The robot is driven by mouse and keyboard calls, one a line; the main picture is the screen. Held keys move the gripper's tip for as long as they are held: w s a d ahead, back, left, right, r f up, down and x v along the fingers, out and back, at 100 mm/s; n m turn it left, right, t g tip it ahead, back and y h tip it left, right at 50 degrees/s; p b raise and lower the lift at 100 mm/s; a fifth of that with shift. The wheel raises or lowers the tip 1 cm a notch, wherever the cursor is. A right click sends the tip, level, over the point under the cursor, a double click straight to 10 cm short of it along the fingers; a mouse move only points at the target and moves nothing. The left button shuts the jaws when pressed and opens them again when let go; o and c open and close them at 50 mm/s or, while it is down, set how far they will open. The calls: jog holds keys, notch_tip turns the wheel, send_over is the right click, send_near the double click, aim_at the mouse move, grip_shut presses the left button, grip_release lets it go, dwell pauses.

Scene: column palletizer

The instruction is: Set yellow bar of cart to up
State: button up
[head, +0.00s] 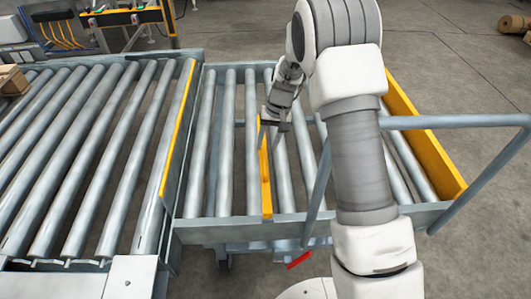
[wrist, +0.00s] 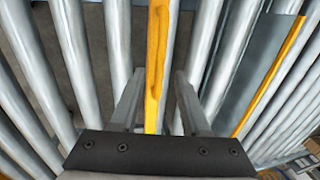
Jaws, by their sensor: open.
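The cart (head: 245,225) is a grey roller cart beside the conveyor. A narrow yellow bar (head: 265,185) lies lengthwise among its rollers, near the middle of the cart bed. In the wrist view the yellow bar (wrist: 157,45) runs between the two fingers of my gripper (wrist: 158,78). The fingers are open, with a visible gap on each side of the bar. In the head view my gripper (head: 271,127) points down at the far part of the bar. My arm hides part of the cart's right side.
A roller conveyor (head: 90,160) adjoins the cart on the left, with a yellow-edged side plate (head: 178,130). A broad yellow panel (head: 425,140) lines the cart's right side. The grey handle rail (head: 490,180) sticks out right. A red lever (head: 299,260) shows below.

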aim_at(264, 154)
jog(key=shift+a+f, duration=0.2)
jog(key=shift+f, duration=0.75)
jog(key=shift+a+f, duration=0.15)
jog(key=shift+f, duration=0.75)
grip_shut()
